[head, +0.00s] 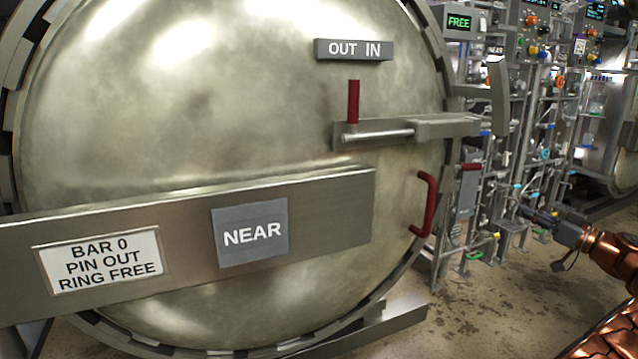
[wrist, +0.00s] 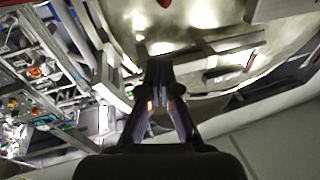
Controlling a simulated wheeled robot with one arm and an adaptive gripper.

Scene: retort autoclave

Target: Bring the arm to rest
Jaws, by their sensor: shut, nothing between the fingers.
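My gripper (head: 527,211) is at the right of the head view, at the end of my copper-coloured arm, and points left toward the pipework. In the wrist view my gripper (wrist: 160,68) shows its fingers closed together with nothing between them. The big round metal door (head: 240,110) fills the left and middle of the head view. It also shows at the top of the wrist view (wrist: 205,15). My gripper is to the right of the door and apart from it in the head view. I cannot tell its exact distance from the pipework behind.
The door carries a red upright lever (head: 353,102) by the OUT IN plate (head: 354,49), a red handle (head: 426,204) and a bar with a NEAR plate (head: 250,232). A panel display reads FREE (head: 459,22). Pipes and valves crowd the right. Stained floor (head: 500,300) is open below.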

